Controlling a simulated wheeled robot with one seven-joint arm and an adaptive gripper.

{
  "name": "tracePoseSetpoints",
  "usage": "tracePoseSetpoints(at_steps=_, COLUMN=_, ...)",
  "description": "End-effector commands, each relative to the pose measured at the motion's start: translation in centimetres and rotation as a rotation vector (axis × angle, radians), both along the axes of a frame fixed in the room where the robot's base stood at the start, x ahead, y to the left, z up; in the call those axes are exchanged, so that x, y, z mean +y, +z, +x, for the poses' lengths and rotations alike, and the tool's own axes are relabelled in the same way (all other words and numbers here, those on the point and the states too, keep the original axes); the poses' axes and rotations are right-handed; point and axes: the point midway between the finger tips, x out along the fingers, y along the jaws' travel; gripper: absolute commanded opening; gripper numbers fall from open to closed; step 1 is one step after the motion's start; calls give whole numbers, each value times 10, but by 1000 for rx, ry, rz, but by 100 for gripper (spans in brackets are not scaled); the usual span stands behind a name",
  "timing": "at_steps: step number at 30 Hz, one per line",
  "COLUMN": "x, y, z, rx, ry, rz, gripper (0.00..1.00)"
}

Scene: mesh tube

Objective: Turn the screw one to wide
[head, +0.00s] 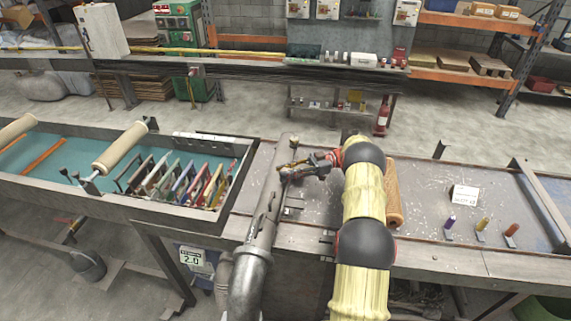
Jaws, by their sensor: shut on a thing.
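A grey metal tube (268,203) runs lengthwise over the bench, left of my arm. Small brass-coloured fittings (293,143) show at its upper part; they are too small to tell one screw from another. My gripper (288,171) is at the tube's upper right side, reaching in from the right. It is shut on a small part there, seemingly a screw, which the fingers mostly hide. The screw's setting cannot be read at this size.
A wooden roller (393,195) lies just right of my arm. Further right are a white label card (465,196) and three small coloured pegs, the purple one (449,222) nearest. A teal tray (75,180) with several coloured frames is left. The bench between roller and card is clear.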

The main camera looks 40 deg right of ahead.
Motion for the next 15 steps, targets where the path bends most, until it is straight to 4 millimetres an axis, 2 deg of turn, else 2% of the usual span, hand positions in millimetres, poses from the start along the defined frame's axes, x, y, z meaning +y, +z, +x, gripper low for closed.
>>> tracePoseSetpoints(at_steps=1, x=0, y=6, z=1, rx=-1, ry=15, rz=1, gripper=0)
tracePoseSetpoints(at_steps=15, x=0, y=4, z=1, rx=-4, ry=96, rz=-1, gripper=0)
